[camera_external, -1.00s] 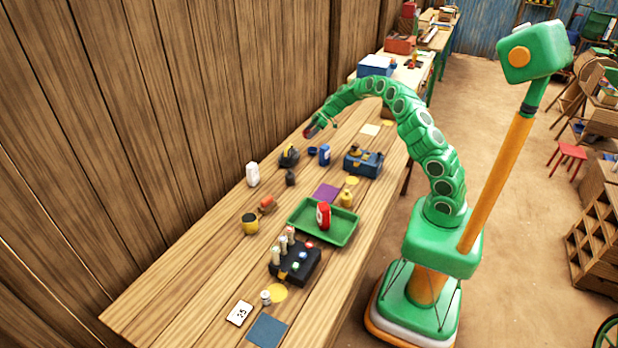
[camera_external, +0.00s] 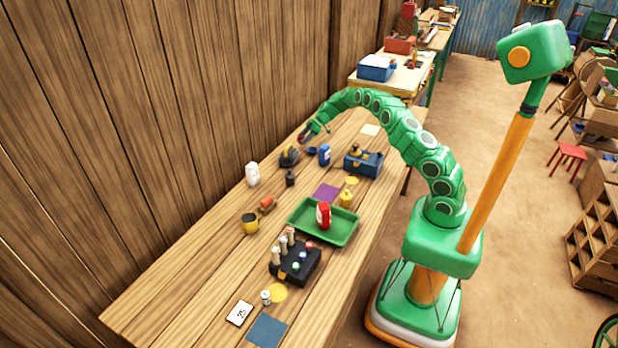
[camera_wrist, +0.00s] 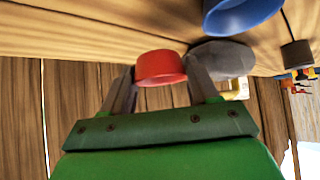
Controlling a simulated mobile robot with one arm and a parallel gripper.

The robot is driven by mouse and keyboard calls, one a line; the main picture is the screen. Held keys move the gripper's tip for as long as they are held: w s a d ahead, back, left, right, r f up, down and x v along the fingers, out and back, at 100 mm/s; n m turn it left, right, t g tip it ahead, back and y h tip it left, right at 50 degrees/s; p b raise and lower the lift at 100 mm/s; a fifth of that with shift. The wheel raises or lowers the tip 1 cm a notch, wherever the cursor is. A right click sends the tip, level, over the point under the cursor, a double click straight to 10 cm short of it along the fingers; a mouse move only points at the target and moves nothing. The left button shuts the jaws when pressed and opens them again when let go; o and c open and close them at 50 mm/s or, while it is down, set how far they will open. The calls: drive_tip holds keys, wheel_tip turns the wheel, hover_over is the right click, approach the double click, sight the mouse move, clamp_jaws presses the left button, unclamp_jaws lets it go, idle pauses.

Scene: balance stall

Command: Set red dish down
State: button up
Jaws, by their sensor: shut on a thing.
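My gripper (camera_wrist: 160,68) is shut on the red dish (camera_wrist: 161,66), which sits between its two fingers in the wrist view. In the external view my gripper (camera_external: 305,134) is at the far part of the bench, near the plank wall, with a small reddish patch of the dish at its tip. The dish appears to be above the bench top; its exact height is hard to tell. A blue dish (camera_wrist: 242,14) shows at the top of the wrist view, and the same blue dish (camera_external: 311,151) stands on the bench close to the gripper.
A blue toolbox (camera_external: 363,163), a green tray (camera_external: 338,232) holding a red bottle, and a black rack (camera_external: 295,266) are on the bench. A grey rounded thing (camera_wrist: 222,58) is beside the dish.

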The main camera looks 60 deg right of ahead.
drive_tip(key=shift+w+f, duration=0.1)
drive_tip(key=shift+f, duration=1.55)
drive_tip(key=shift+f, duration=0.1)
drive_tip(key=o, duration=0.8)
drive_tip(key=shift+o, duration=0.2)
drive_tip(key=v, duration=1.2)
